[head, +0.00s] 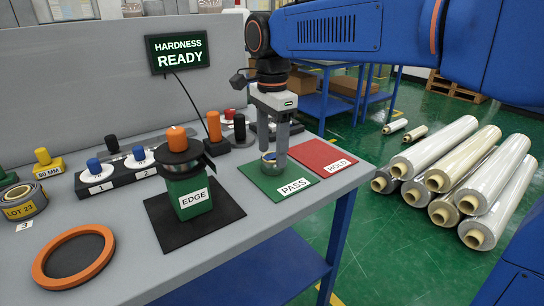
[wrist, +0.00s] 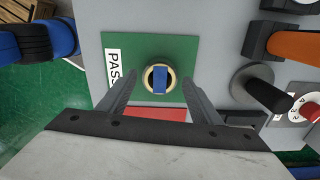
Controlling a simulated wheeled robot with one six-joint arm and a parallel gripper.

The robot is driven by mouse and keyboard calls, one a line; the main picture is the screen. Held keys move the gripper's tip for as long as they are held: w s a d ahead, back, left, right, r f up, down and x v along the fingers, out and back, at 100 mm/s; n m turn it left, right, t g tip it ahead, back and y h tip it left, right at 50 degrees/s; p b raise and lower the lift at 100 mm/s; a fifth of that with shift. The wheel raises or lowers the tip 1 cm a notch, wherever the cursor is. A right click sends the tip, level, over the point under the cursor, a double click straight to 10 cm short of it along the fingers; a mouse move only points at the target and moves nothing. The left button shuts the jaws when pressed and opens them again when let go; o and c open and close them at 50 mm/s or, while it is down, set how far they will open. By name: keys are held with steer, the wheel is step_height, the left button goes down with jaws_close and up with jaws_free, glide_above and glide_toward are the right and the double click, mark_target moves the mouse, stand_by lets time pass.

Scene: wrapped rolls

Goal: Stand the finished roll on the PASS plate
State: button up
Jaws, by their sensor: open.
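The finished roll shows end-on in the wrist view (wrist: 171,80), as a tan ring with a blue centre. It stands upright over the green PASS plate (wrist: 185,50), apart from the plate's edges. In the head view the roll (head: 268,157) is partly hidden by my fingers, low over the PASS plate (head: 258,180). My gripper (head: 275,160) points down around it. In the wrist view the fingers of my gripper (wrist: 158,92) are spread, one on each side of the roll, with gaps. The contact under the roll is hidden.
A red HOLD plate (head: 322,154) lies to the right. The green EDGE block (head: 188,195) with a black disc and orange knob stands to the left. An orange ring (head: 45,268) lies in front. A screen (head: 179,52) reads HARDNESS READY. Wrapped rolls (head: 455,180) lie on the floor.

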step_height(320, 180, up, 9)
steer(key=shift+r, duration=0.15)
steer(key=s+d+f+n+t, duration=0.1)
steer(key=s+d+f+n, duration=0.25)
steer(key=d, duration=0.75)
steer(key=s+d+f+n+t, duration=0.2)
steer(key=s+d+f+n, duration=0.2)
steer(key=s+d+f, duration=0.4)
steer(key=s+d+f+n+t, duration=0.1)
steer(key=s+d+f+n, duration=0.4)
steer(key=s+d+f, duration=0.3)
step_height(320, 180, down, 5)
steer(key=shift+s+r+t, duration=0.1)
steer(key=shift+s+t, duration=0.3)
steer(key=shift+s, duration=0.25)
